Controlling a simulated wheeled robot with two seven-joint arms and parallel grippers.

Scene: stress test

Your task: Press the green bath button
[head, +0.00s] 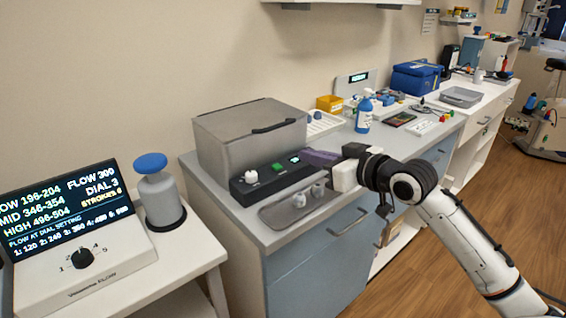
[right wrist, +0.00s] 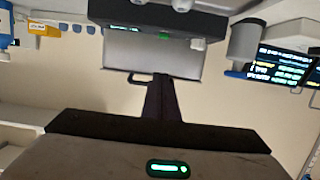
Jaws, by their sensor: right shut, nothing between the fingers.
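The green bath button (head: 278,167) sits on the black control panel (head: 262,184) at the front of the grey bath, between a white knob (head: 251,173) and a small lit display (head: 295,160). In the right wrist view, which is upside down, the green button (right wrist: 163,37) shows on the panel near the top. My right gripper (head: 306,155) is shut and empty, its dark purple fingers just right of the panel's display end. The fingers (right wrist: 160,77) also show in the right wrist view, apart from the button in the picture. I cannot tell whether they touch the panel. My left gripper is out of view.
The bath's grey lid (head: 250,118) is closed behind the panel. A grey tray (head: 290,210) with small grey pieces lies in front. A blue-capped spray bottle (head: 363,115) stands behind my right arm. A flow console (head: 85,270) and a blue-topped grey bottle (head: 160,195) stand left.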

